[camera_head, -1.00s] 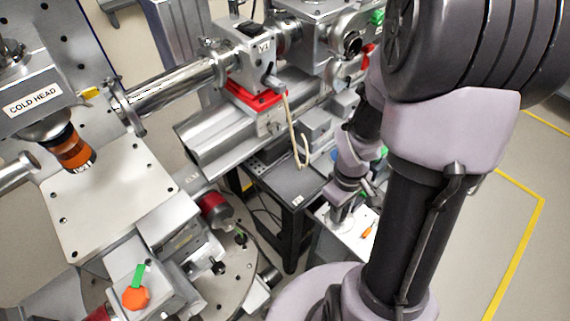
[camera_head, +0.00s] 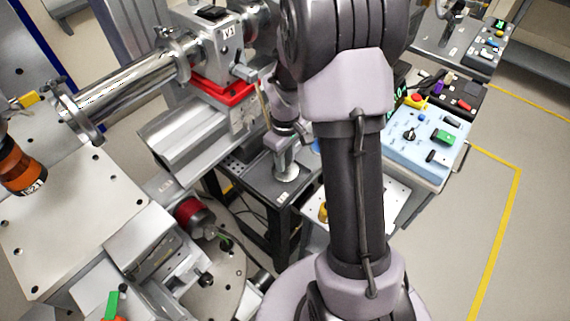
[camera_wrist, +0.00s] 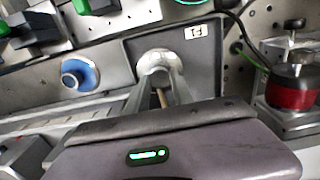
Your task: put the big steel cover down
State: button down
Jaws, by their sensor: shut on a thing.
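My gripper (camera_head: 284,152) hangs over a dark flat plate (camera_head: 258,182), low and near its right part. A shiny round steel piece, which looks like the big steel cover (camera_head: 288,176), is at its fingertips. In the wrist view my gripper (camera_wrist: 158,80) is closed on this steel cover (camera_wrist: 156,58), with its fingers on both sides. The dark plate (camera_wrist: 205,55) with a white label lies below it there. The fingers and the dark wrist housing hide part of the cover. I cannot tell whether the cover touches the plate.
A light perforated plate (camera_head: 395,200) is to the right, partly behind my arm. A pale blue control panel (camera_head: 425,150) stands beyond it. In the wrist view a blue round knob (camera_wrist: 79,74) is left and a red-and-steel fitting (camera_wrist: 292,92) right, with a black cable nearby.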

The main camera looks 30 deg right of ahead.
jog(key=shift+f, duration=0.6)
jog(key=shift+r, duration=0.15)
jog(key=c, duration=1.1)
grip_release()
notch_tip(320, 180, up, 12)
jog(key=p, duration=0.5)
